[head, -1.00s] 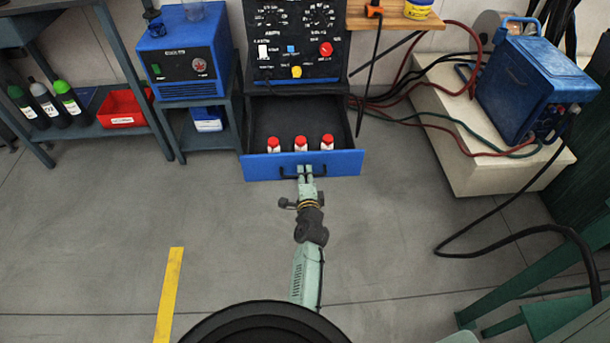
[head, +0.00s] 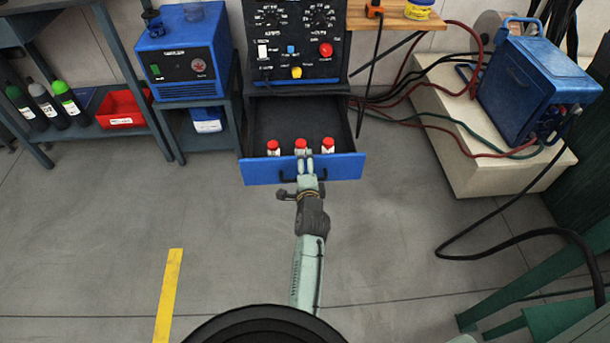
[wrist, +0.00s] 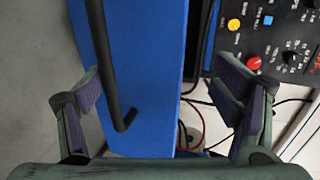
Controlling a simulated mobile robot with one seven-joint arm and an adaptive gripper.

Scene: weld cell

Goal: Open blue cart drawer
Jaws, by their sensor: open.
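The blue cart drawer (head: 258,172) stands pulled out from the black cart, its dark inside showing. Its black bar handle (head: 285,177) runs across the blue front, partly hidden by my gripper. My gripper (head: 305,157) is at the middle of the drawer front, its fingertips by the front's top edge. In the wrist view my gripper (wrist: 160,82) is open, with the blue drawer front (wrist: 150,60) between its spread fingers. The handle (wrist: 104,60) lies nearer the left finger, and neither finger is closed on it.
Several small red-capped white bottles (head: 301,146) stand in the drawer behind its front. A blue machine (head: 185,62) is on a stand at left. A pale block (head: 480,165) carrying a blue unit (head: 535,85) is at right, with cables on the floor. The floor before the drawer is clear.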

